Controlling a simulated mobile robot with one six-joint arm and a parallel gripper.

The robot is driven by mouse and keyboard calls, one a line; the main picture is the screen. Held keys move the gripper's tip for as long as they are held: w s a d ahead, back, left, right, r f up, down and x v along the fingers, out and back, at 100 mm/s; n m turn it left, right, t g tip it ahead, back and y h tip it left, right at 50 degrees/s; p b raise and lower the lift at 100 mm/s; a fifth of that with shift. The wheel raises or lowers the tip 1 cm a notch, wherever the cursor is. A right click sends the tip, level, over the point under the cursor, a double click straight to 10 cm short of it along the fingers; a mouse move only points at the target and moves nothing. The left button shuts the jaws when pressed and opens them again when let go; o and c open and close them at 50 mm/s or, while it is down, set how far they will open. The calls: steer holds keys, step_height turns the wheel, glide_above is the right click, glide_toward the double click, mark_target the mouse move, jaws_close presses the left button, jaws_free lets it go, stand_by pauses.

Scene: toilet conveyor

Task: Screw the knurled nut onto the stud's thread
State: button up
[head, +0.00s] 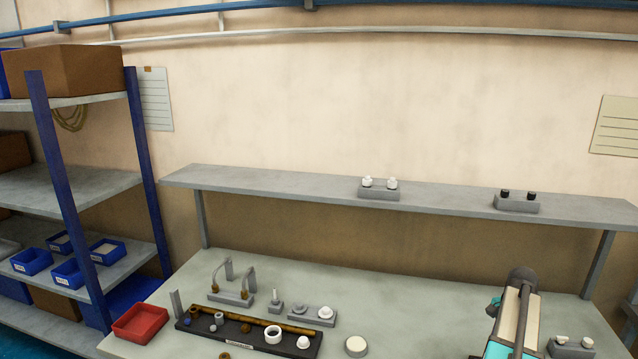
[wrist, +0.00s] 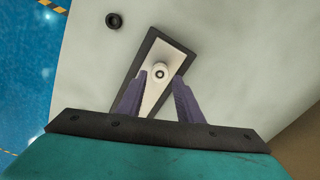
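In the wrist view my gripper (wrist: 162,76) has its two purple fingers apart. In the head view a thin upright stud on a small grey base (head: 275,306) stands on the bench. My arm is at the right there, and the fingers are hidden. No nut with clear knurling can be made out.
A dark tray (head: 200,326) holds several small parts, with a red bin (head: 140,323) to its left. A hook stand (head: 232,297) stands behind. A white disc (head: 356,346) lies on the bench. A grey block with two white knobs (head: 571,349) is at right. A shelf (head: 290,184) spans the back.

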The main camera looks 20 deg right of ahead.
steer(key=shift+n, duration=0.3)
steer(key=shift+n, duration=2.1)
steer(key=shift+n, duration=0.3)
steer(key=shift+n, duration=2)
steer(key=shift+f, duration=0.2)
steer(key=shift+f+b, duration=0.7)
steer(key=shift+f, duration=0.65)
steer(key=shift+c, duration=0.2)
